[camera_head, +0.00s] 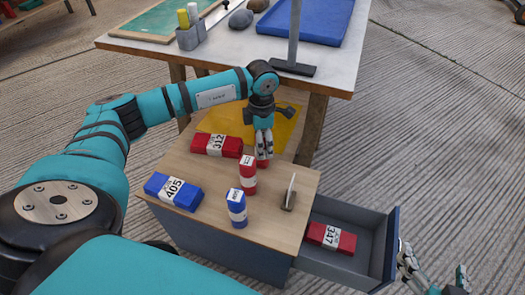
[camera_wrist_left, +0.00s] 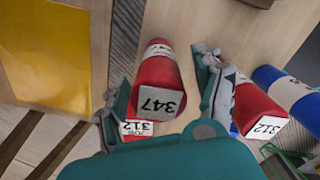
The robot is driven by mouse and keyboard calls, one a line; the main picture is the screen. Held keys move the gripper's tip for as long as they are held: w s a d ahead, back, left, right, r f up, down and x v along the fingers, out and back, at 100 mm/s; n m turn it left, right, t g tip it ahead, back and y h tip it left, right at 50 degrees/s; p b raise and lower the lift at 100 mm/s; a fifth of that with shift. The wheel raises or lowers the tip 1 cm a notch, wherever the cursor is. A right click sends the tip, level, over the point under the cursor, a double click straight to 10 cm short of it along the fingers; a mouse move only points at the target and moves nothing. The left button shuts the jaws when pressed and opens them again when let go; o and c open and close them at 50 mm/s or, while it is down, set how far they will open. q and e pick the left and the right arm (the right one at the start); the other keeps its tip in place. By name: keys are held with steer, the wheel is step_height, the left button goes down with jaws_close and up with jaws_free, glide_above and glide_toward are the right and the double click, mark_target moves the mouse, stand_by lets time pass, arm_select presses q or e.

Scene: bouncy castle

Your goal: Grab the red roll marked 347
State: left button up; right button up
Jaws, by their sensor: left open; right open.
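The red roll marked 347 (camera_wrist_left: 158,80) has a white band and shows its numbered end between the open fingers of my left gripper (camera_wrist_left: 165,95). In the head view this roll (camera_head: 265,162) is mostly hidden by the gripper, above the cabinet top. I cannot tell whether the fingers touch it. A second red roll (camera_head: 248,176) stands close by; in the wrist view its end reads 312 (camera_wrist_left: 265,125). A blue roll (camera_head: 237,208) stands in front of it. My right gripper (camera_head: 435,277) is open and empty at the lower right, beside the drawer.
A red box marked 312 (camera_head: 210,144), a blue box marked 405 (camera_head: 160,186), a yellow sheet (camera_head: 283,125) and a small card stand (camera_head: 289,198) are on the cabinet top. The open drawer (camera_head: 372,262) holds a red box marked 347 (camera_head: 318,233). A worktable (camera_head: 235,42) stands behind.

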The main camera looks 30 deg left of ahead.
arm_select(q)
steer(key=shift+f, duration=1.35)
arm_select(e)
steer(key=r, duration=0.1)
steer(key=w+r+t, duration=0.1)
steer(key=shift+w+a+r+t, duration=0.2)
steer(key=shift+a+r+t, duration=0.1)
steer(key=shift+a, duration=0.05)
arm_select(q)
steer(key=shift+c, duration=0.4)
steer(key=c, duration=1.1)
steer(key=shift+c, duration=0.8)
steer(key=shift+r, duration=0.15)
